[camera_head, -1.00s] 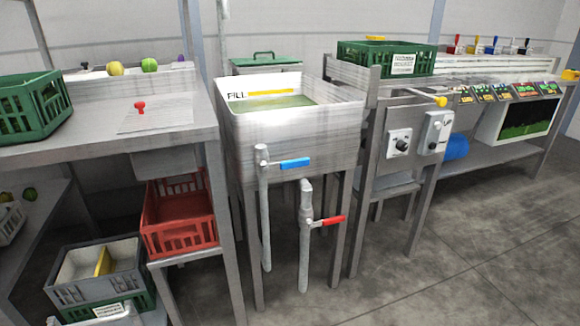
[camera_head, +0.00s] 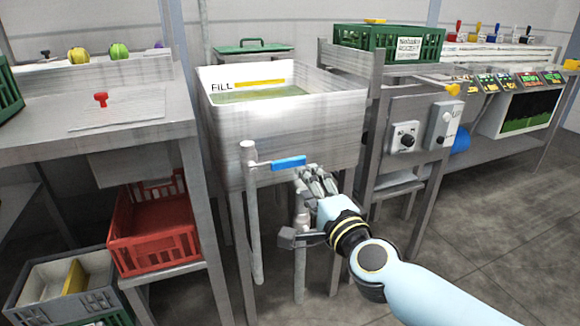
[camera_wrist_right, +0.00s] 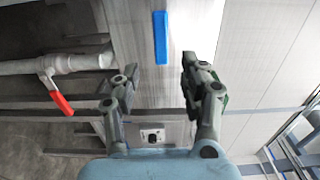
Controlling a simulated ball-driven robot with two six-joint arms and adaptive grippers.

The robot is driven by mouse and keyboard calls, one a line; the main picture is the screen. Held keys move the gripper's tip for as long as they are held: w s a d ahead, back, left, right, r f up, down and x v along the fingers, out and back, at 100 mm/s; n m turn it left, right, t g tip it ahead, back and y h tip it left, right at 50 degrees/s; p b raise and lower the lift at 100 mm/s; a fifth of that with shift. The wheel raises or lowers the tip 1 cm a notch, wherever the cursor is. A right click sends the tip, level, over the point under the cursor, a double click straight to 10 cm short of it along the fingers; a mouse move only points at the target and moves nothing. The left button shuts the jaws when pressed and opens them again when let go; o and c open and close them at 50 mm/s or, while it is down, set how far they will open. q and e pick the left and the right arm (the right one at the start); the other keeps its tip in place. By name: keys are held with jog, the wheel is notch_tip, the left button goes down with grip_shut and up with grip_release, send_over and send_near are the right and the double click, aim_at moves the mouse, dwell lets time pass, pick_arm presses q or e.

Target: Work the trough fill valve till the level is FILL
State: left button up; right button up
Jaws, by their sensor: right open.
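The white trough (camera_head: 285,125) holds green water (camera_head: 260,94). Its surface appears below the yellow strip (camera_head: 260,82) beside the word FILL. A blue valve handle (camera_head: 289,163) on an upright grey pipe (camera_head: 251,200) lies sideways across the trough's front. My right gripper (camera_head: 300,208) is open and empty, just below and in front of the blue handle. In the right wrist view, the blue handle (camera_wrist_right: 161,38) lies ahead between the lines of the open fingers (camera_wrist_right: 160,78), apart from them. The red-handled valve (camera_wrist_right: 60,97) shows at left there; my gripper hides it in the head view.
A red crate (camera_head: 155,232) stands on a low shelf to the left. A steel panel with a dial (camera_head: 404,138) and a switch box (camera_head: 444,123) stands right of the trough. A green crate (camera_head: 388,42) sits behind. Steel legs flank the pipes.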

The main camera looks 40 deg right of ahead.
aim_at(292, 165)
jog(key=x, duration=0.9)
jog(key=shift+b, duration=0.35)
jog(key=shift+w, duration=0.4)
pick_arm(q)
jog(key=shift+w+a+f, duration=0.15)
jog(key=shift+w+f, duration=0.05)
jog(key=shift+w, duration=0.3)
pick_arm(e)
jog(key=shift+c, duration=0.2)
jog(key=c, duration=0.5)
grip_shut()
pick_arm(q)
jog(key=shift+s+d, duration=0.2)
jog(key=shift+s, duration=0.45)
jog(key=shift+a, duration=0.1)
